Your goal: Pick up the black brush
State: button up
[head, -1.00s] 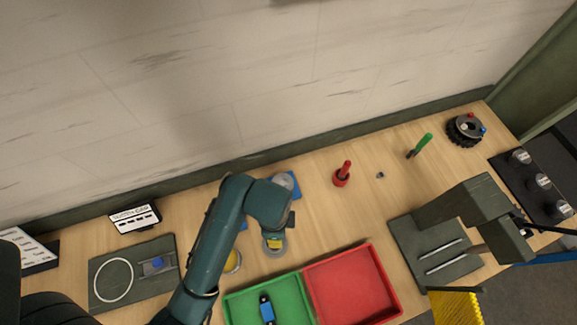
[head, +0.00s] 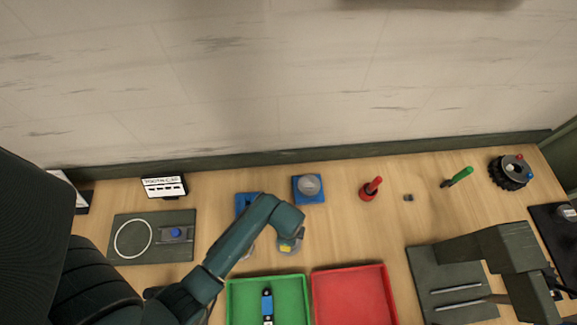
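I cannot make out a clearly black brush in the head view. A small tool with a green handle and a dark lower end (head: 457,177) stands leaning at the back right of the bench. It is too small to tell whether the dark end is bristles. My gripper (head: 288,247) is at the end of my teal arm, behind the green tray's far edge and well left of that tool. Its fingers cannot be made out, and I see nothing clearly held.
Green tray (head: 229,300) with a blue and black item and red tray (head: 351,268) lie in front. A red tool (head: 371,188), black toothed wheel (head: 510,172) and blue pad with grey dome (head: 308,188) stand behind. A dark green machine (head: 500,250) rises at right.

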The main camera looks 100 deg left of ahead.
jog(key=shift+f, duration=0.25)
grip_shut()
